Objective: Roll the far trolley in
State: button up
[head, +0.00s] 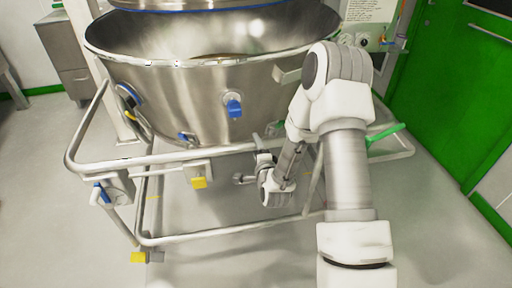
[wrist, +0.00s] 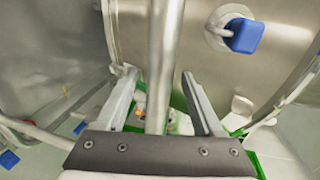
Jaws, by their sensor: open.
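The trolley is a large steel bowl (head: 190,105) in a pale tubular frame with a front push rail (head: 225,149). It fills the middle of the head view, and it is the only trolley I see. My gripper (head: 263,158) is at the right part of that rail, partly hidden by my arm. In the wrist view my gripper (wrist: 158,75) is open, with the rail (wrist: 164,50) running between its two fingers. The fingers stand apart from the rail on both sides. The bowl wall with a blue knob (wrist: 246,36) shows beyond.
A green door (head: 455,85) stands at the right. A green lever (head: 385,134) sticks out at the frame's right side. A steel cabinet (head: 65,55) stands at the back left. The floor (head: 50,190) at the left is clear.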

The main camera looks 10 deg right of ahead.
jog(key=shift+w+f, duration=0.2)
jog(key=shift+w, duration=0.55)
jog(key=shift+c, duration=0.2)
grip_shut()
dwell(0.8)
